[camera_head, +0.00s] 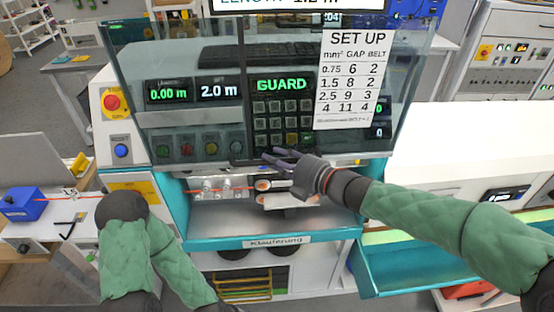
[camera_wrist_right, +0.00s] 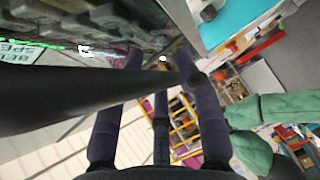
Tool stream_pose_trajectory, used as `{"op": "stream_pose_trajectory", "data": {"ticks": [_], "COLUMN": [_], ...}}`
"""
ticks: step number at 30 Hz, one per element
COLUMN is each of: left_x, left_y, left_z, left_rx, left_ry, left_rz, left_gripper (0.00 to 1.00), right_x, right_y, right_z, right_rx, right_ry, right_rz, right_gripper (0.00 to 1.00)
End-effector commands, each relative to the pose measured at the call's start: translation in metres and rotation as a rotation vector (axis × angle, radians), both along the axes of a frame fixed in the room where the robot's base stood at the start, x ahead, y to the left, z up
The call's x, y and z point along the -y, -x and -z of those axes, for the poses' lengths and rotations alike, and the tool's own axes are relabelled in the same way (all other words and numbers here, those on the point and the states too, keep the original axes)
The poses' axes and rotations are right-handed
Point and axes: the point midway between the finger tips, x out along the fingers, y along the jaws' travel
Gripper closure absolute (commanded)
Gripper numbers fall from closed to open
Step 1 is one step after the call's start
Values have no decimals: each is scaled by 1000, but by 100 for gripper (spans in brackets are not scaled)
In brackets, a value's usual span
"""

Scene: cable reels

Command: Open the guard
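The guard (camera_head: 215,120) is a clear tinted panel in front of the machine's controls, and it looks lowered. A dark upright bar (camera_head: 241,95) runs down its middle to the lower edge. My right gripper (camera_head: 277,157) is at the guard's lower edge, just right of that bar. In the right wrist view, the dark fingers (camera_wrist_right: 160,85) are spread apart. A dark bar (camera_wrist_right: 80,100) crosses close in front of them; whether it touches them I cannot tell. My left arm shows at the lower left, but its gripper is not visible.
Behind the guard, a display (camera_head: 281,85) reads "GUARD" in green above a keypad. A white set-up sheet (camera_head: 347,80) hangs at the right. Below are an orange-red cable (camera_head: 225,190) at the feed and a teal tray (camera_head: 215,243). A blue box (camera_head: 22,204) stands at the left.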

Motion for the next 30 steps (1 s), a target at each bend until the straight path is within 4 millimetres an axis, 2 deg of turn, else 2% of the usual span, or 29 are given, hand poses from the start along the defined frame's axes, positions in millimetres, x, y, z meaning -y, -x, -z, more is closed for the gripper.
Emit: {"op": "stream_pose_trajectory", "data": {"ticks": [6,10,22,30], "left_x": [0,0,0,0], "left_y": [0,0,0,0], "left_z": [0,0,0,0], "left_rx": [0,0,0,0], "left_ry": [0,0,0,0], "left_rz": [0,0,0,0], "left_gripper": [41,41,41,41], "right_x": [1,9,68,90], "right_y": [1,7,54,73], "right_z": [0,-1,-12,-16], "right_rx": [-2,-1,1,0], "right_ry": [-1,0,-1,-1], "right_rz": [0,2,5,2], "right_gripper": [65,65,65,65]}}
